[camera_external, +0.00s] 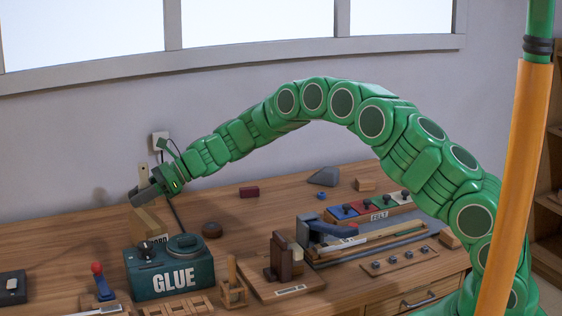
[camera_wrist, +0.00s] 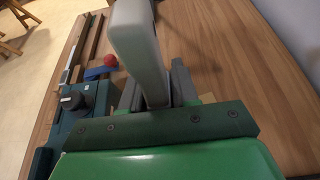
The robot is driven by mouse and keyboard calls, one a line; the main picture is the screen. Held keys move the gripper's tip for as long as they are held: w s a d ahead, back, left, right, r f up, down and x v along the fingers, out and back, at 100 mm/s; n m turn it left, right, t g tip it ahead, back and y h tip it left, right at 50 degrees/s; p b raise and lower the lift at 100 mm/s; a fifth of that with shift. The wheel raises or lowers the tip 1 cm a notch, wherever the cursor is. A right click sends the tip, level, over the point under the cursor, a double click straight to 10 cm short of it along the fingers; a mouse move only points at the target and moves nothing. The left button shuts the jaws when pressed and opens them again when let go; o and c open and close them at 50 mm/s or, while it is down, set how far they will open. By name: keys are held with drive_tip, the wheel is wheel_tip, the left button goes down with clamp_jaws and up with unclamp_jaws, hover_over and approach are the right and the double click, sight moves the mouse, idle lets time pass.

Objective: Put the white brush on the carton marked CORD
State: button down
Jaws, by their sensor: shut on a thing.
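My gripper (camera_external: 146,190) is at the left of the bench in the external view, just above the brown carton (camera_external: 147,222). The carton stands behind the green GLUE box (camera_external: 160,272), and its label is partly hidden, with a few letters showing. In the wrist view my gripper (camera_wrist: 158,92) is shut on the white brush (camera_wrist: 138,42), a pale grey-white block rising between the fingers. The brush is hard to make out in the external view. A small tan patch beside the fingers in the wrist view may be the carton; I cannot tell whether the brush touches it.
The GLUE box, with knobs on top, stands close in front of the carton. A red-knobbed blue piece (camera_external: 102,281) is to its left. A dark round piece (camera_external: 212,230) and a dark red block (camera_external: 249,191) lie to the right. Bare wood shows behind them.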

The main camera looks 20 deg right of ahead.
sight(145, 205)
drive_tip(key=shift+w+a+f, duration=0.25)
drive_tip(key=shift+w+f, duration=0.05)
drive_tip(key=shift+f, duration=1.6)
drive_tip(key=shift+f, duration=0.1)
drive_tip(key=c, duration=0.8)
unclamp_jaws()
drive_tip(key=shift+c, duration=0.2)
drive_tip(key=shift+d+r, duration=0.35)
drive_tip(key=shift+d, duration=0.15)
drive_tip(key=v, duration=1.1)
drive_tip(key=shift+f, duration=0.1)
